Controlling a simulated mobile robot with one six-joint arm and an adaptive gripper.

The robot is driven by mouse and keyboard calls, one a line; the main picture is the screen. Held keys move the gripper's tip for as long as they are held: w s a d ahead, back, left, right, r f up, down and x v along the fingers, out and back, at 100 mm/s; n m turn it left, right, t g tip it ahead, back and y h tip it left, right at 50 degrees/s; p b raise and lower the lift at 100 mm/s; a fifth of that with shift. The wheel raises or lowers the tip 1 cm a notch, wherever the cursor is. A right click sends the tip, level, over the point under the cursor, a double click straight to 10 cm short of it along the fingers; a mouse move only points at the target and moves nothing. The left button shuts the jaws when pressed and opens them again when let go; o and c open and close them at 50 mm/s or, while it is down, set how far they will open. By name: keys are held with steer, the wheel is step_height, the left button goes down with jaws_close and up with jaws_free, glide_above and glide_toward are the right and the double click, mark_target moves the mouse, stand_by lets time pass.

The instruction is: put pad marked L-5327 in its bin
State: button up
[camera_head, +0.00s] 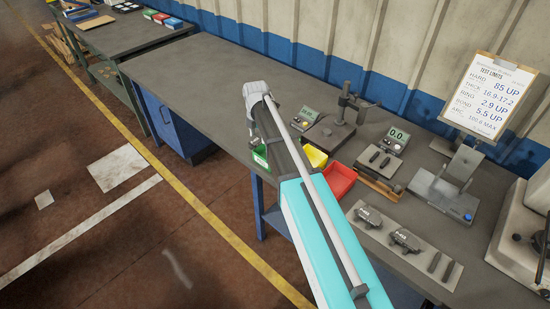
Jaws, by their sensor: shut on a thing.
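My arm reaches up from the bottom across the bench, and its end bends down near the bench's front edge. My gripper (256,143) is small and partly hidden by my arm, just above the green bin (260,158). It is shut on a pad, but the pad and any marking on it are too small and covered to make out. A yellow bin (315,156) and a red bin (339,180) stand to the right, beyond my arm. Pads with unreadable markings (368,216) lie on a grey mat (388,222).
Gauges with displays (397,138) and a stand (345,105) are behind the bins. A clipboard of test limits (490,95) stands at the right, near a pale machine (522,235). The grey bench (200,75) is clear at left. Shelving benches lie farther left.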

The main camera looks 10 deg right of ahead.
steer(key=w+a+f+b, duration=0.1)
steer(key=w+a+f, duration=0.1)
steer(key=w+a, duration=0.3)
steer(key=w, duration=0.2)
steer(key=shift+w+a, duration=0.3)
steer(key=d+f+b, duration=0.2)
steer(key=d+b, duration=0.1)
steer(key=d, duration=0.1)
steer(key=s+d+f+b, duration=0.1)
steer(key=d+f+b, duration=0.2)
steer(key=d, duration=0.1)
steer(key=s+d+f+b, duration=0.1)
steer(key=d+f+b, duration=0.2)
steer(key=d, duration=0.1)
steer(key=shift+d+f, duration=0.45)
steer(key=shift+d, duration=0.15)
steer(key=shift+d+f+b, duration=0.4)
steer(key=shift+f+b, duration=0.4)
steer(key=shift+b, duration=0.2)
steer(key=shift+f+b, duration=1.2)
steer(key=shift+b, duration=0.05)
